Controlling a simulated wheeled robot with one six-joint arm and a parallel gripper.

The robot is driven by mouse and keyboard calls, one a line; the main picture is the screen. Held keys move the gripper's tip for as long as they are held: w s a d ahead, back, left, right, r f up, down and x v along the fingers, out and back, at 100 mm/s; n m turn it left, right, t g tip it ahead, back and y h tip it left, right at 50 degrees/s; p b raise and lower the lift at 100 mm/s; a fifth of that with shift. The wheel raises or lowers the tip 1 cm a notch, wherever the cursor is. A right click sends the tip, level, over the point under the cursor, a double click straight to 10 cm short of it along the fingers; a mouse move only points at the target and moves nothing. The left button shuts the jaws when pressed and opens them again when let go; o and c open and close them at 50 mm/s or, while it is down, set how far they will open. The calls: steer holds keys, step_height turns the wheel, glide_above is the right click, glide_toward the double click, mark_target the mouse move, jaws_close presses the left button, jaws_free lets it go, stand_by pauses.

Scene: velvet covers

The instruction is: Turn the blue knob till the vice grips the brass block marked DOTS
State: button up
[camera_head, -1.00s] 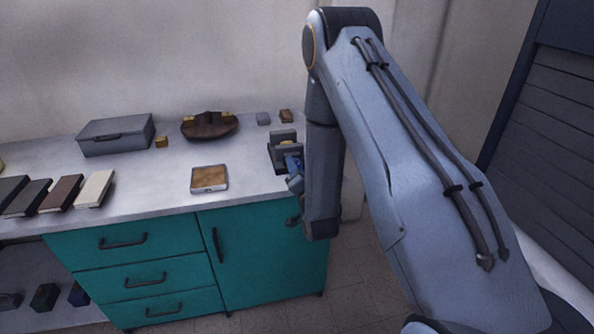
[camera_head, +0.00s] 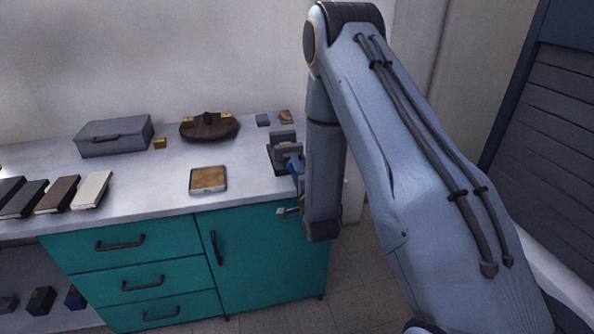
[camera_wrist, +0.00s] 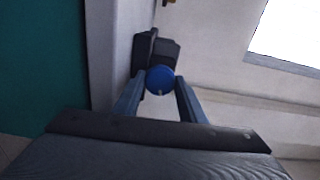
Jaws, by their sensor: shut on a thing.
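The dark grey vice (camera_head: 279,158) stands at the right end of the worktop. A small brassy piece shows at its jaws in the head view; whether the jaws touch it, and any marking, I cannot tell. The blue knob (camera_wrist: 160,79) is on the vice's near end, facing the wrist camera. My gripper (camera_wrist: 158,88) is shut on the knob, one finger on each side of it. In the head view my arm hides most of the gripper, and only a little blue shows beside the vice.
A brown round stand (camera_head: 208,128) with brassy pieces, a small brass block (camera_head: 160,143), a grey block (camera_head: 263,120) and a brownish block (camera_head: 286,117) lie further back. A grey case (camera_head: 114,137), a tan-topped tray (camera_head: 208,180) and several books are left. Teal drawers are below.

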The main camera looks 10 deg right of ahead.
stand_by(0.4)
steer(key=o, duration=1.1)
steer(key=shift+d, duration=0.1)
steer(key=shift+c, duration=0.2)
